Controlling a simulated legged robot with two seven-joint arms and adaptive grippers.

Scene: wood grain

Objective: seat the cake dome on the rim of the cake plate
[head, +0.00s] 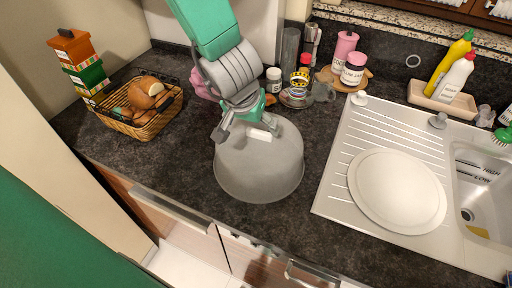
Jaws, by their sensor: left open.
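The cake dome (258,172) is grey and sits upright on the dark counter, left of the sink unit. A small white knob (260,134) shows at its top. The cake plate (397,190) is a wide white disc lying on the ridged drainboard to the right, with nothing on it. My left gripper (246,132) is open, pointing down over the dome's top with its fingers spread near the knob. I cannot tell whether a finger touches the knob. The gripper hides part of the dome's far upper side. My right gripper is not in view.
A wicker basket (140,122) with brown items stands left. Jars, pink canisters (353,68) and small items crowd the back. The drainboard (333,190) adjoins a sink (484,180); bottles (455,75) stand behind it. Bare counter lies between dome and drainboard.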

